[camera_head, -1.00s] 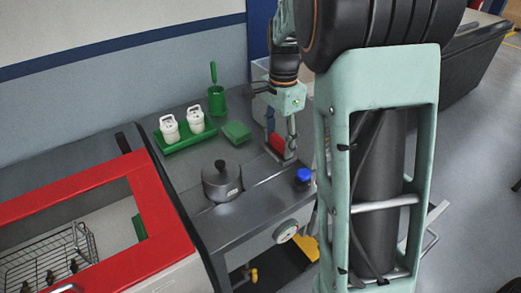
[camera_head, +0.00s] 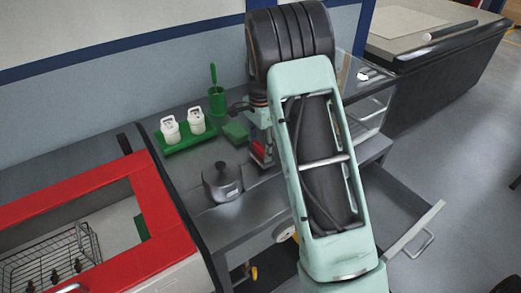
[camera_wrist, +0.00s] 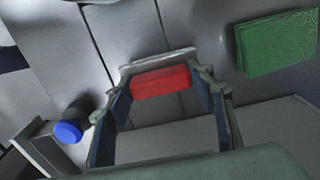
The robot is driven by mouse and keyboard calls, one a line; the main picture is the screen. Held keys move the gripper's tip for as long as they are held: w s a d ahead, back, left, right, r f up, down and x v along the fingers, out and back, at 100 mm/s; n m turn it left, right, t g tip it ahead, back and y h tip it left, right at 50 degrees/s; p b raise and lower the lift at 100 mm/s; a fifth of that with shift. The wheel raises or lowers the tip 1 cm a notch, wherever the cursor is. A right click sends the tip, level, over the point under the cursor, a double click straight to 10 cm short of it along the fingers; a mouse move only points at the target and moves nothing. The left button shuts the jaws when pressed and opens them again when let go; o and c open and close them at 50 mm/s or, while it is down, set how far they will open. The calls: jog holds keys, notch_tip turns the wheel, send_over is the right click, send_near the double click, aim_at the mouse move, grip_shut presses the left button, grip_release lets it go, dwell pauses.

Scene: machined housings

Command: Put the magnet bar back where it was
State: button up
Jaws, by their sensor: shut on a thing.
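The magnet bar seems to be the red bar (camera_wrist: 160,82), which lies crosswise between the fingers of my gripper (camera_wrist: 162,88) in the wrist view. My gripper is shut on it, with a finger at each end. A pale grey strip shows just beyond the red bar; I cannot tell whether it belongs to it. In the head view my gripper (camera_head: 262,158) is over the grey bench, right of the green block, and the red bar (camera_head: 258,148) shows only in part. The gap between bar and bench is unclear.
A green block (camera_wrist: 275,42) lies to the right in the wrist view, and a blue-capped thing (camera_wrist: 69,132) stands lower left. A lidded pot (camera_head: 222,182), a green tray (camera_head: 187,140) with two white jars and a green cup (camera_head: 217,100) stand on the bench (camera_head: 180,180).

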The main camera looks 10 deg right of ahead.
aim_at(261, 147)
jog(key=shift+f, duration=0.6)
jog(key=shift+f, duration=0.15)
jog(key=o, duration=1.1)
notch_tip(261, 147, up, 12)
jog(key=shift+b, duration=0.3)
jog(key=shift+r, duration=0.25)
